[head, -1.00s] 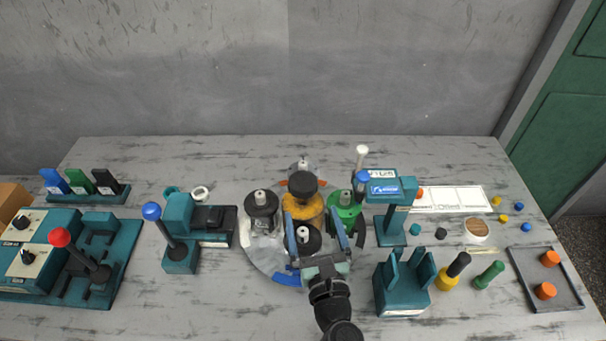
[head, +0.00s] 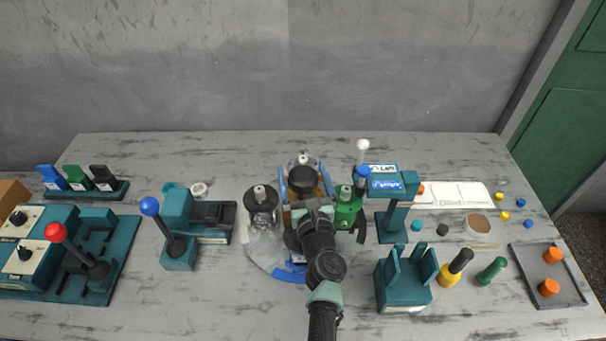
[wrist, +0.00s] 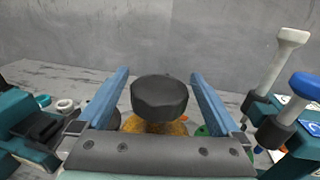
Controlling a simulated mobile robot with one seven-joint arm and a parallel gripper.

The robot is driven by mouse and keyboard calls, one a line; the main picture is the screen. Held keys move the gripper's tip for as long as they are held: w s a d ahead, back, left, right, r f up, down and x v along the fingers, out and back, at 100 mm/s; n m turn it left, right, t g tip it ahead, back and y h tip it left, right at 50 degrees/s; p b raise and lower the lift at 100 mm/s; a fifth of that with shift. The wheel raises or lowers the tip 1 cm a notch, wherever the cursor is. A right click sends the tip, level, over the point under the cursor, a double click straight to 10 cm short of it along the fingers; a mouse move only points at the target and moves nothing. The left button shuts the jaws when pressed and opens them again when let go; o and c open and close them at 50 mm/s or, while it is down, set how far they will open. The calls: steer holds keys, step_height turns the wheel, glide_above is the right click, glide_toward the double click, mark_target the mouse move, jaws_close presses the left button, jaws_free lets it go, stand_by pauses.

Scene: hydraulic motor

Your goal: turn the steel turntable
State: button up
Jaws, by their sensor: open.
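The steel turntable (head: 262,252) lies in the middle of the table, mostly hidden under my arm and the parts on it. A blue segment (head: 290,275) shows on its near rim. A central post has a black knob (head: 302,179), also seen in the wrist view (wrist: 158,98), above an orange-yellow body (wrist: 152,126). My gripper (head: 303,180) is open, its two blue fingers on either side of the knob. In the wrist view gaps show between knob and fingers. A grey motor unit (head: 261,212) stands left on the turntable and a green one (head: 347,212) right.
A teal press with a blue knob (head: 364,172) and a white-tipped lever (head: 363,146) stands close on the right. A teal fixture with a blue-ball lever (head: 150,206) stands left. A teal forked stand (head: 404,285) is at front right.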

steer(key=shift+c, duration=0.2)
jaws_close()
steer(key=shift+d+n+y, duration=0.1)
steer(key=shift+n+y, duration=0.6)
steer(key=shift+y, duration=0.2)
steer(key=shift+n+g+y, duration=0.4)
steer(key=shift+g+y, duration=0.1)
steer(key=shift+y, duration=0.2)
steer(key=shift+f+n+g+y+b, duration=0.2)
steer(key=shift+n+g+y+b, duration=0.9)
steer(key=shift+y, duration=0.6)
steer(key=n+g+y+b, duration=0.2)
steer(key=n+y+b, duration=0.1)
steer(key=b, duration=0.1)
steer(key=shift+f+b, duration=0.1)
steer(key=shift+b, duration=0.25)
steer(key=shift+n+g+y+b, duration=0.5)
steer(key=shift+g+y+b, duration=0.25)
steer(key=shift+b, duration=0.25)
steer(key=shift+r+n+g+y+b, duration=0.25)
steer(key=shift+n+g+b, duration=0.1)
steer(key=shift+b, duration=0.2)
